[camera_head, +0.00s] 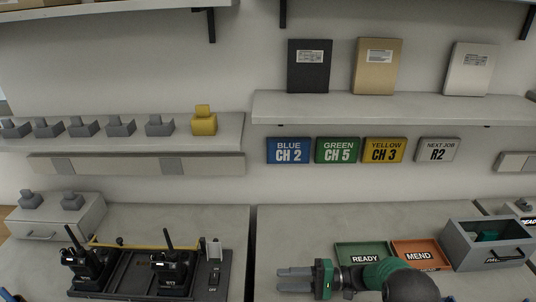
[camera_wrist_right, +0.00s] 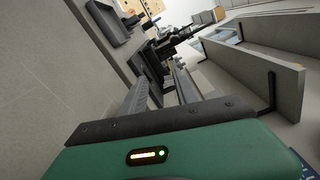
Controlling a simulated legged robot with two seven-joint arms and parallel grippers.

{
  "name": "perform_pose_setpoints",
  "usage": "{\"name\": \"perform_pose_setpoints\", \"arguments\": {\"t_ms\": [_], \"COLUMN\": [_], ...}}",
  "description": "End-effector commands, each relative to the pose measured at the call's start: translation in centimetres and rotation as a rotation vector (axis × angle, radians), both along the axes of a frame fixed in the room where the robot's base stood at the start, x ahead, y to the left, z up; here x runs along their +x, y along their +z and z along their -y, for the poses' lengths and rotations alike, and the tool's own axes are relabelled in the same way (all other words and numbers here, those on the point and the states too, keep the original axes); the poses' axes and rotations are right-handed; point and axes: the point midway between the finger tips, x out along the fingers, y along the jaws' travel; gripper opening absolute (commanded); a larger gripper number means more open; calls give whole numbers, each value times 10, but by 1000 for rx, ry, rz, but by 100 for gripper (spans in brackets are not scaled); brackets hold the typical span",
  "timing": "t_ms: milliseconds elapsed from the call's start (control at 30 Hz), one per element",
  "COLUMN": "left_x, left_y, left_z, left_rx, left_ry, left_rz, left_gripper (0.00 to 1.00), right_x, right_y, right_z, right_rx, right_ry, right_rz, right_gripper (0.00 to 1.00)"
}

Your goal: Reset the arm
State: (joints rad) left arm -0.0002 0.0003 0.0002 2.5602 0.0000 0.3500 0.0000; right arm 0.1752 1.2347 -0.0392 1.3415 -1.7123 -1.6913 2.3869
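My right gripper (camera_head: 284,279) is in the head view, low and right of the middle, over the bench in front of the green READY tray (camera_head: 352,249). Its grey fingers point left. In the right wrist view the two fingers (camera_wrist_right: 160,94) stand apart with nothing held between them. The arm's green and black wrist covers part of the area in front of the READY and MEND trays. My left gripper does not show clearly; only a small dark piece is at the bottom left corner of the head view.
Two black radios (camera_head: 91,265) (camera_head: 172,271) stand upright in a dark charging tray (camera_head: 125,288) at left. An orange MEND tray (camera_head: 424,251) and a grey bin (camera_head: 467,251) are at right. Shelves hold grey blocks, a yellow block (camera_head: 204,123) and boxes. Channel signs hang behind.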

Motion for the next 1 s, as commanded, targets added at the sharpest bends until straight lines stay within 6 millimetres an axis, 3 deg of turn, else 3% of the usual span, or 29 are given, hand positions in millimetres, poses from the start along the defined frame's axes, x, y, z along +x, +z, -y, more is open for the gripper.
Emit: {"name": "perform_pose_setpoints", "arguments": {"t_ms": [367, 533, 667, 767, 800, 867, 900, 1000], "left_x": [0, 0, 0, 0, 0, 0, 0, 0], "left_y": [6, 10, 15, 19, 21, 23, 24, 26], "left_z": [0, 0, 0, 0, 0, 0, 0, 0], "left_rx": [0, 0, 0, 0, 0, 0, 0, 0], "left_ry": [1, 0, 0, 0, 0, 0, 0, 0], "left_rz": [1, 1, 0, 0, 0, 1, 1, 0], "left_gripper": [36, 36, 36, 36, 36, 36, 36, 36], "right_x": [79, 113, 118, 83, 53, 0, -36, -114], "right_y": [42, 67, 81, 84, 79, 69, 63, 50], "right_z": [4, 31, 71, 116, 133, 150, 156, 156], "right_rx": [-214, -467, -787, -1140, -1291, -1457, -1528, -1600], "right_ry": [-373, -590, -717, -717, -663, -538, -444, -222], "right_rz": [398, 602, 715, 724, 691, 623, 575, 475], "right_gripper": [36, 36, 36, 36, 36, 36, 36, 36]}}
